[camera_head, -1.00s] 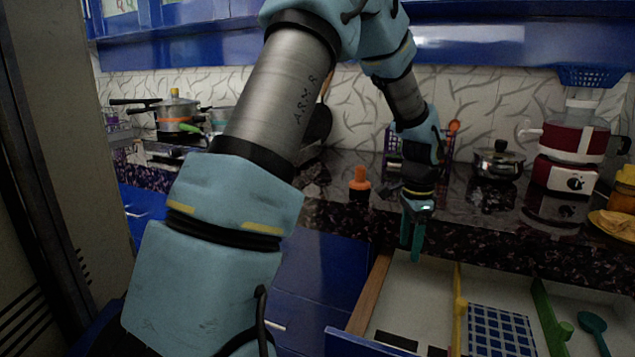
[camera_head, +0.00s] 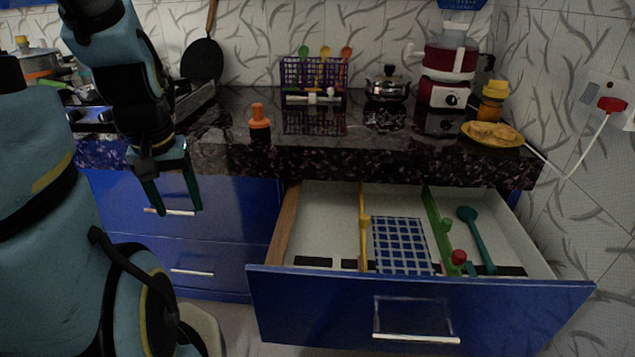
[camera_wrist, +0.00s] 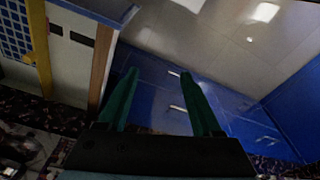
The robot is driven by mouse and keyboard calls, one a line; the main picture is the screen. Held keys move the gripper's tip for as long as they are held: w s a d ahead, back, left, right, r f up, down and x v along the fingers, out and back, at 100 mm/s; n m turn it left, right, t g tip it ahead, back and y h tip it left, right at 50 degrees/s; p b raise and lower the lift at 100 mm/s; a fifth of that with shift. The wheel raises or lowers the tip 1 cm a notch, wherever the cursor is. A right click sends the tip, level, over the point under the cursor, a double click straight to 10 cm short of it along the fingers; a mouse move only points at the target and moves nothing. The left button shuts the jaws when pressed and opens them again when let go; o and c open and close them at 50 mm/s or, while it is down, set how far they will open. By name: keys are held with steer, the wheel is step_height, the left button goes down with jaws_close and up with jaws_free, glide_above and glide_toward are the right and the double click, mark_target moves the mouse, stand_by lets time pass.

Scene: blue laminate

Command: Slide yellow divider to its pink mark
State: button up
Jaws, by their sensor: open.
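The yellow divider (camera_head: 363,228) stands in the open drawer (camera_head: 420,300), left of a blue checked cloth (camera_head: 400,245). It has a small yellow knob near its middle. In the wrist view the yellow divider (camera_wrist: 40,45) is at the upper left. My gripper (camera_head: 177,210) is open and empty, pointing down, left of the drawer in the head view. In the wrist view my gripper's fingers (camera_wrist: 158,75) are spread with nothing between them, outside the drawer's wooden side (camera_wrist: 102,60).
Black patches (camera_head: 313,261) line the drawer's front. An orange-capped bottle (camera_head: 259,122) stands on the counter (camera_head: 220,140) above.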

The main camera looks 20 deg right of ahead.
stand_by(0.8)
steer(key=shift+c, duration=1.3)
